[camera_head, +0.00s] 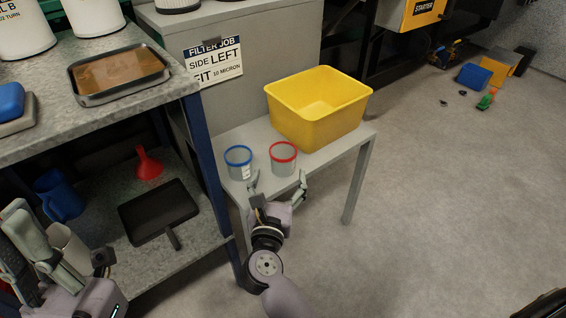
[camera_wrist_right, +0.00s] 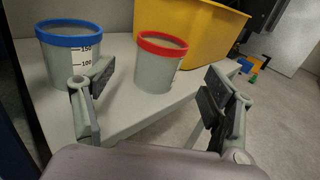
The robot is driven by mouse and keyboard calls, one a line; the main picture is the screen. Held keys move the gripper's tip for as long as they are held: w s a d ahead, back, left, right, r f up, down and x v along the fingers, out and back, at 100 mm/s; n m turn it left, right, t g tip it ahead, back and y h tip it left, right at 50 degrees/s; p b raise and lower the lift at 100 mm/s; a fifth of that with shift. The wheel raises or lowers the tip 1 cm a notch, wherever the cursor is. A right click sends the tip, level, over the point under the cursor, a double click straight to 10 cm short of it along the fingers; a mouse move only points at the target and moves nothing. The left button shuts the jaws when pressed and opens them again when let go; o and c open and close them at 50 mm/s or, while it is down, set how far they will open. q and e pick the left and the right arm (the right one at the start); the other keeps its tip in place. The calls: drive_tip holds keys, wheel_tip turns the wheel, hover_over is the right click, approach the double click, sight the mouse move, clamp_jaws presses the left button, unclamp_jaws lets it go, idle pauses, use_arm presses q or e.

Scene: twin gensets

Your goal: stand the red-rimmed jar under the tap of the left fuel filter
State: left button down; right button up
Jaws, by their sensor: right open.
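The red-rimmed jar (camera_head: 284,160) stands upright on a small grey table (camera_head: 325,157), in front of the yellow bin. In the right wrist view the red-rimmed jar (camera_wrist_right: 158,68) is ahead, between the lines of my two fingers. My right gripper (camera_head: 278,187) is open and empty, just on the near side of the jar and apart from it. Its open fingers also show in the right wrist view (camera_wrist_right: 158,97). My left gripper (camera_head: 38,240) is at the lower left; whether it is open or shut is unclear. The left fuel filter and its tap are not clearly in view.
A blue-rimmed jar (camera_head: 239,163) stands close left of the red-rimmed one. A yellow bin (camera_head: 318,108) is behind. A sign (camera_head: 215,62) reads "SIDE LEFT, FIT 10 MICRON". A shelf unit at left holds a tray (camera_head: 118,75), a red funnel (camera_head: 149,164) and a black pan (camera_head: 158,211).

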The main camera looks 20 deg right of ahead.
sight(281, 165)
drive_tip(key=b+x, duration=0.1)
drive_tip(key=x, duration=0.4)
drive_tip(key=shift+w+d, duration=0.15)
drive_tip(key=shift+w, duration=0.2)
drive_tip(key=c, duration=1.3)
drive_tip(key=shift+r, duration=0.15)
